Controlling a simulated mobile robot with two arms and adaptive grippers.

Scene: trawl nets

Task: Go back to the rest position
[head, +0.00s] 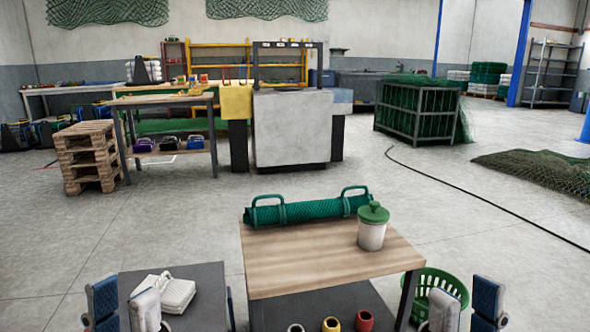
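My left gripper (125,303) shows at the bottom left, its two fingers apart with nothing between them. In the picture it overlaps the dark low table (205,285). A folded white item (176,292) on that table appears just right of the fingers. My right gripper (465,306) shows at the bottom right, its fingers apart and empty. It appears in front of a green basket (432,286) and clear of the wooden-topped table (300,270). The lower parts of both grippers are cut off by the picture edge.
The wooden-topped table carries a green net roll (300,211) with handles and a green-lidded jar (371,228). A pallet stack (88,158) and workbench (165,102) stand behind. A cable (480,200) crosses open floor.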

